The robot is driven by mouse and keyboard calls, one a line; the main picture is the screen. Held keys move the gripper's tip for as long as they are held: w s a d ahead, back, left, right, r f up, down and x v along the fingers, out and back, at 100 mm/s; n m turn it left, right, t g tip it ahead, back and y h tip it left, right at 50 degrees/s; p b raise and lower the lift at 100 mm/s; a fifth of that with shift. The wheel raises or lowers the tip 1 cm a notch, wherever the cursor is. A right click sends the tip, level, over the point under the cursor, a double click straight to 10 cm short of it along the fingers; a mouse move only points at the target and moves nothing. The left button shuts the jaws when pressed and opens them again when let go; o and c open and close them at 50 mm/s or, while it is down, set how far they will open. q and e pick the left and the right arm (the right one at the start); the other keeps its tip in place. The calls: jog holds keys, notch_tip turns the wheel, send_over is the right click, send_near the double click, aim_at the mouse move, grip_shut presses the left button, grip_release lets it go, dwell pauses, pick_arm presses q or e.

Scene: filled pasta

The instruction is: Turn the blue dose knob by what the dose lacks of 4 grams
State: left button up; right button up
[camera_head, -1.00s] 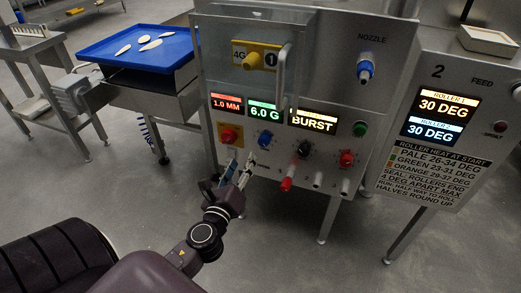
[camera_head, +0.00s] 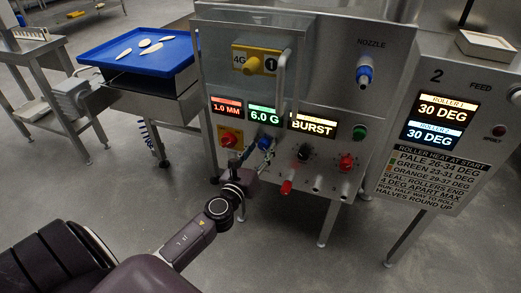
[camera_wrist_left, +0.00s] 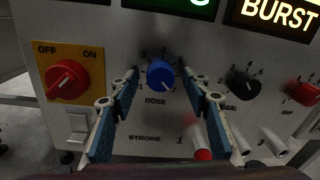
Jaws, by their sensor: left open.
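The blue dose knob (camera_wrist_left: 160,75) is on the machine's front panel above the word DOSE, with a white pointer mark toward its lower right. My left gripper (camera_wrist_left: 160,84) is open, its two fingers on either side of the knob with gaps between them and it. In the head view the left gripper (camera_head: 250,150) reaches the panel and partly covers the blue knob (camera_head: 265,142). The dose display (camera_head: 263,113) above it reads 6.0 G. My right gripper is not in view.
A red switch (camera_wrist_left: 67,80) marked OFF and ON is left of the knob. A black knob (camera_wrist_left: 243,84) and a red knob (camera_wrist_left: 304,93) are to its right. A red-tipped lever (camera_head: 286,187) sticks out below. A blue tray (camera_head: 105,48) with pale pieces stands at left.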

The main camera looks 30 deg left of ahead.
pick_arm(q)
jog(key=c, duration=1.2)
jog(key=shift+o, duration=0.2)
